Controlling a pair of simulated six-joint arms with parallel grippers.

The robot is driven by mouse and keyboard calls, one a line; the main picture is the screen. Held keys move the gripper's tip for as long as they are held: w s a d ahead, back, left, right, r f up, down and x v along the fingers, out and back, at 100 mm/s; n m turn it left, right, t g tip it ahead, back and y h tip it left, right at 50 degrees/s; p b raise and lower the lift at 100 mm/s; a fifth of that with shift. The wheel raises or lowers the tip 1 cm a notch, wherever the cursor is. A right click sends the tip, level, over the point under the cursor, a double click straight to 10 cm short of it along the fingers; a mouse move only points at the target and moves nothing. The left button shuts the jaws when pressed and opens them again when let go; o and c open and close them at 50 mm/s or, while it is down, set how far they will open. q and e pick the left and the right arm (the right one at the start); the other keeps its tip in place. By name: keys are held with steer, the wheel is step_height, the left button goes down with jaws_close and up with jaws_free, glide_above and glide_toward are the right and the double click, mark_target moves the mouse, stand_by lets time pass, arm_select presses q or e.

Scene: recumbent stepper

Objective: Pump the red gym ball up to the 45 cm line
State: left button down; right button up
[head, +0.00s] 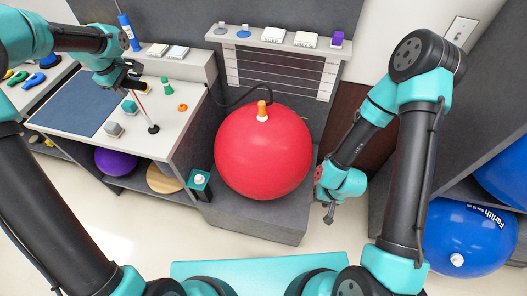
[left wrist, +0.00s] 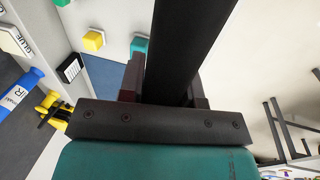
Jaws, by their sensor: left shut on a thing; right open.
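The red gym ball (head: 263,155) sits on a grey block in the middle of the head view, with an orange-and-white nozzle (head: 262,111) on top. A black hose (head: 236,98) runs from near the nozzle toward the left bench. Horizontal lines (head: 278,72) show on the panel behind the ball; their labels are unreadable. My left gripper (head: 132,82) is above the left bench, shut on a long black bar (left wrist: 190,45), which fills the middle of the left wrist view. My right gripper (head: 328,205) is open and empty, right of the ball and apart from it.
The left bench holds a blue mat (head: 75,101), small blocks, a green piece (head: 166,87) and a thin rod with a dark foot (head: 153,128). A purple ball (head: 115,161) lies below. A shelf (head: 275,39) stands behind the red ball; a blue ball (head: 468,240) is at right.

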arm_select(q)
steer(key=shift+f, duration=1.8)
step_height(320, 180, down, 7)
steer(key=c, duration=0.8)
jaws_free()
steer(key=shift+r, duration=0.15)
steer(key=shift+s+a+r, duration=0.1)
steer(key=shift+s+r, duration=0.15)
steer(key=shift+r, duration=0.95)
steer(key=shift+s+a+r, duration=0.1)
steer(key=shift+s+r, duration=0.1)
steer(key=shift+r, duration=0.95)
